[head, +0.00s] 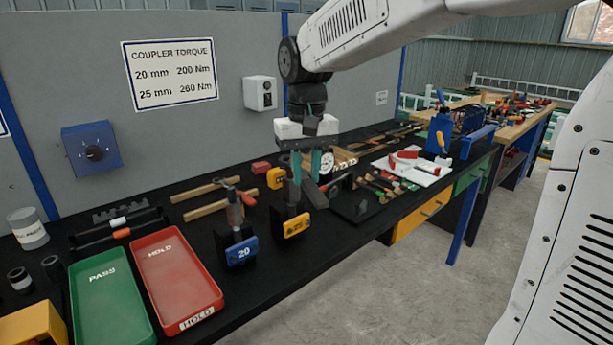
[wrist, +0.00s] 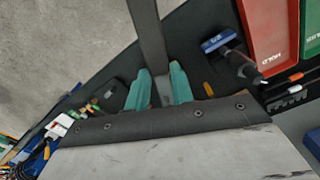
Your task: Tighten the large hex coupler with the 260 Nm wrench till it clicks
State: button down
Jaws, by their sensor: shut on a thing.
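My gripper (head: 309,166) is above the middle of the bench in the head view, pointing down beside the yellow-labelled holder (head: 296,226). Its teal fingers are shut on a grey metal bar, which I take to be the 260 Nm wrench (head: 316,192). In the wrist view the bar (wrist: 149,32) runs from the top edge down between the fingers (wrist: 162,72). The wrench's head and scale cannot be made out. A blue holder marked 20 (head: 240,251) stands to the left with another tool upright in it. I cannot pick out the large hex coupler.
A red HOLD tray (head: 176,292) and a green PASS tray (head: 100,322) lie at the front left. Wooden-handled tools (head: 205,205) lie behind the holders. A dark plate (head: 362,205) and a white sheet (head: 416,170) with red items lie right. The wall sign (head: 170,73) pairs 25 mm with 260 Nm.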

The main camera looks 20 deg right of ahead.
jog(key=shift+r, duration=1.4)
